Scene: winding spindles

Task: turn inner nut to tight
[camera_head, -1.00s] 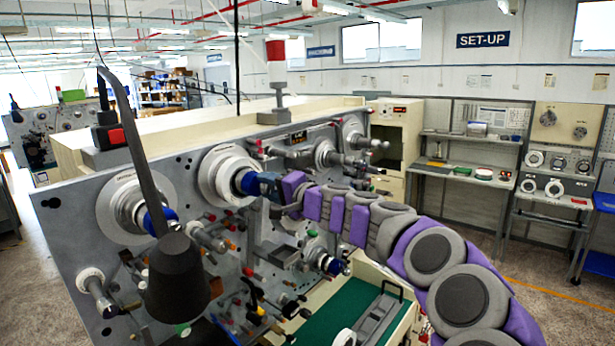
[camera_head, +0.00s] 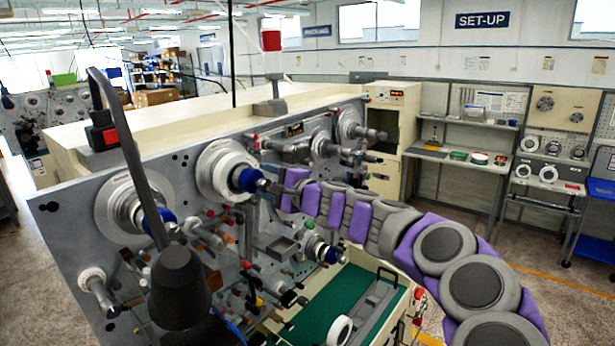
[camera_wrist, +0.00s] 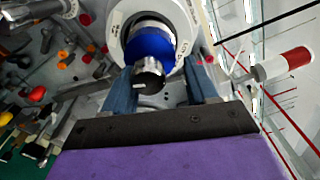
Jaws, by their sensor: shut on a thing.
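A blue nut (camera_head: 246,179) sits on the middle spindle, in front of a white and grey round flange (camera_head: 215,168) on the machine's upright panel. My gripper (camera_head: 259,184) reaches in from the right. Its two blue fingers stand on either side of the nut and shaft in the wrist view (camera_wrist: 158,68), shut on the nut. The exact finger contact is hard to see.
Another spindle with a flange (camera_head: 118,208) and blue nut is at the left, behind a black lamp (camera_head: 178,285). Several small rollers and knobs crowd the panel below. A green-topped table (camera_head: 330,305) is below my arm. Shelves and benches stand at the back right.

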